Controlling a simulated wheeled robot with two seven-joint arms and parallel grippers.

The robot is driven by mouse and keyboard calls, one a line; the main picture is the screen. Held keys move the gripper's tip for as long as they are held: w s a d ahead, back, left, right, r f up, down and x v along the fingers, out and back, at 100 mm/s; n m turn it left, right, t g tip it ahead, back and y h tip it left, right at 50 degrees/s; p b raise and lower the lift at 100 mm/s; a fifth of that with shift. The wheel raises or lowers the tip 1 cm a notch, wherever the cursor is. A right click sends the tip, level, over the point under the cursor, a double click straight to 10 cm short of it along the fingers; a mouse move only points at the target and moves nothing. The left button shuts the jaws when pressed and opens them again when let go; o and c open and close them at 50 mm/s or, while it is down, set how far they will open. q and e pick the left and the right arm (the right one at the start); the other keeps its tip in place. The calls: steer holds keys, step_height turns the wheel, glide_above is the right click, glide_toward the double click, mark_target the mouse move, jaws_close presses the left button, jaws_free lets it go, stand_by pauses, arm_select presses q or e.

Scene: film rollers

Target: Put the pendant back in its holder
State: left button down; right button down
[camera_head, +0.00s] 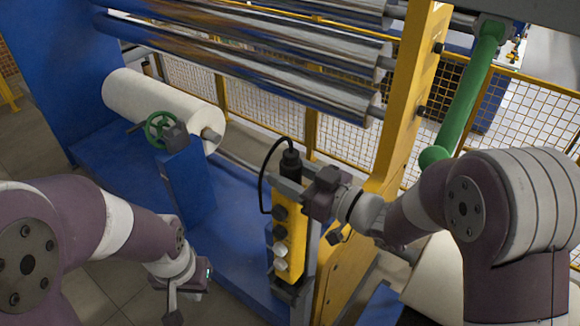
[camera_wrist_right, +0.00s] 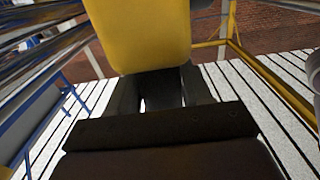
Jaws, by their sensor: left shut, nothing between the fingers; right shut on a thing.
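The yellow pendant (camera_head: 291,240) hangs roughly upright, with a black top, a black cable and a column of dark and pale buttons. A grey bracket (camera_head: 289,293), which looks like the holder, shows around its lower end; I cannot tell whether the pendant is seated in it. My right gripper (camera_head: 310,190) is shut on the pendant near its upper part, coming from the right. In the right wrist view the pendant's yellow body (camera_wrist_right: 138,35) fills the top middle, by the dark fingers (camera_wrist_right: 160,90). My left gripper (camera_head: 172,310) is shut and empty at the lower left, apart from the pendant.
A blue machine base (camera_head: 237,215) lies between my grippers. A green handwheel (camera_head: 160,128) and a white film roll (camera_head: 160,103) are at the left. A yellow frame post (camera_head: 400,110) rises behind my right gripper. Steel rollers (camera_head: 250,60) cross the top, before a mesh fence.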

steer(key=shift+s+f, duration=0.2)
steer(key=shift+f, duration=0.05)
steer(key=shift+s+d+f+b, duration=0.15)
steer(key=shift+f+b, duration=0.15)
steer(key=shift+b, duration=0.15)
steer(key=f+b, duration=0.4)
steer(key=f, duration=0.2)
steer(key=shift+w+b, duration=0.2)
steer(key=shift+b, duration=0.2)
steer(key=shift+w+f+b, duration=0.15)
steer(key=shift+f+b, duration=0.25)
steer(key=shift+f, duration=0.2)
